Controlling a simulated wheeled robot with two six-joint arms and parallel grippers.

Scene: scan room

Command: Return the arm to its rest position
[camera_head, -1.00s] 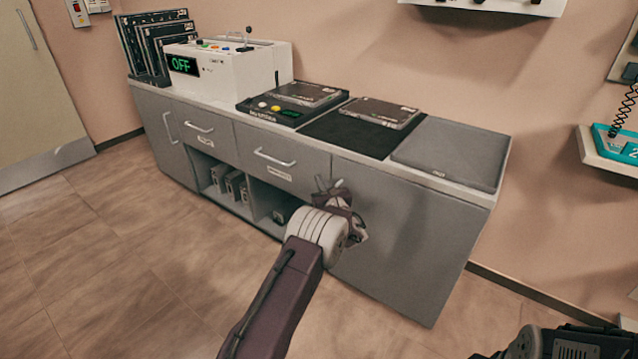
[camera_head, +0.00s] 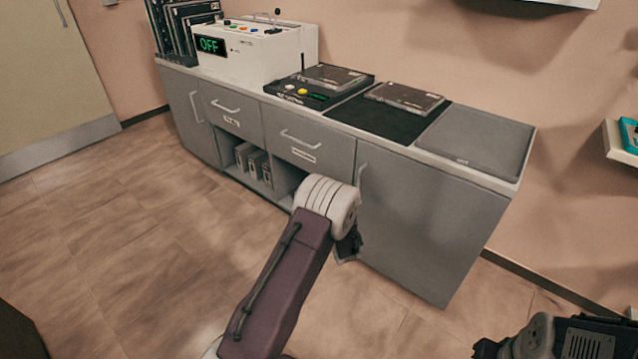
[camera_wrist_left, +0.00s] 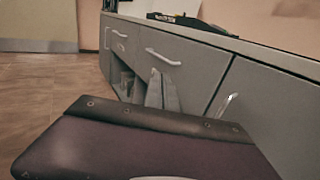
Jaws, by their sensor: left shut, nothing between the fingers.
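My left arm comes in from the bottom of the head view, with a purple link (camera_head: 285,275) and a pale ribbed wrist joint (camera_head: 327,200). The gripper end is folded down behind that joint, and only a dark part of it shows, in front of the grey cabinet. In the left wrist view, two pale fingers (camera_wrist_left: 162,92) rise behind the dark edge of my purple arm link. They are shut, with nothing held between them.
The grey cabinet (camera_head: 430,220) stands close beyond the arm, with handles and an open shelf. Its top (camera_head: 455,170) carries a white console (camera_head: 262,50), a black button panel (camera_head: 312,88), a dark mat (camera_head: 372,120) and a grey pad (camera_head: 478,142). Floor (camera_head: 130,240) at the left is clear.

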